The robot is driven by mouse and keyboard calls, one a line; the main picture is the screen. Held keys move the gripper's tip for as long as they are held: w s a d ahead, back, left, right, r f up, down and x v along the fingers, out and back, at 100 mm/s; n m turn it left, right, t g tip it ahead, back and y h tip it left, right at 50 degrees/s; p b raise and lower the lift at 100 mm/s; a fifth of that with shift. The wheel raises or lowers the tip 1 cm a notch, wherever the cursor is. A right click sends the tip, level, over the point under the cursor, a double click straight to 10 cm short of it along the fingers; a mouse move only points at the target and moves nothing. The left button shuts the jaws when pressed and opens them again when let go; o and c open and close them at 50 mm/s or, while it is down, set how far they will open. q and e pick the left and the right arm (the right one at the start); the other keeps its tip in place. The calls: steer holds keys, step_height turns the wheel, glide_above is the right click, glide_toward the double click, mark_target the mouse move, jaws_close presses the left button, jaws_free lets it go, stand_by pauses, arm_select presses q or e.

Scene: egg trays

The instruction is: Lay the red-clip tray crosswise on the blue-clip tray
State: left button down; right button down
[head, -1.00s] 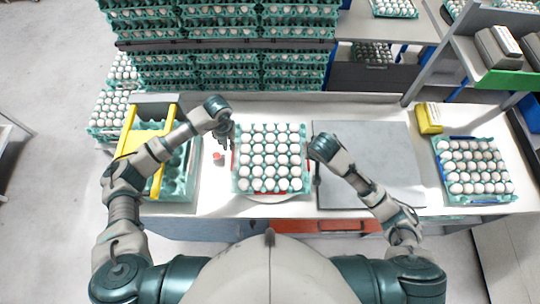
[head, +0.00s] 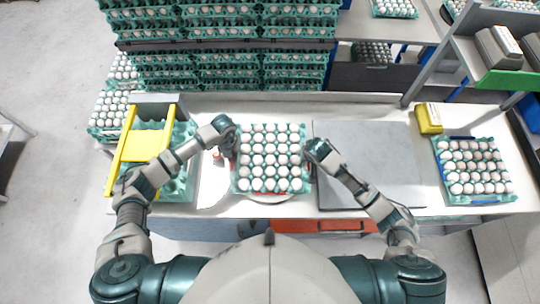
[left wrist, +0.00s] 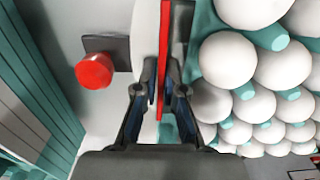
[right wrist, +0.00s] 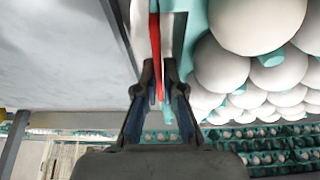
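The red-clip tray (head: 270,190) is a teal tray full of white eggs on a round white plate at the middle of the bench. My left gripper (head: 233,152) is at its left side; in the left wrist view its fingers are closed about the upright red clip (left wrist: 165,45). My right gripper (head: 313,168) is at the right side; in the right wrist view its fingers are closed about the other red clip (right wrist: 155,50). The blue-clip tray (head: 443,180), also full of eggs, lies at the bench's right, slightly turned, with blue clips at its edges.
A grey slab (head: 375,140) lies between the two trays, partly under my right arm. A yellow frame (head: 130,150) stands over teal trays at left. A red button (left wrist: 93,71) is beside my left gripper. A yellow box (head: 428,118) and a shelf are near the blue-clip tray.

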stand_by(0.3)
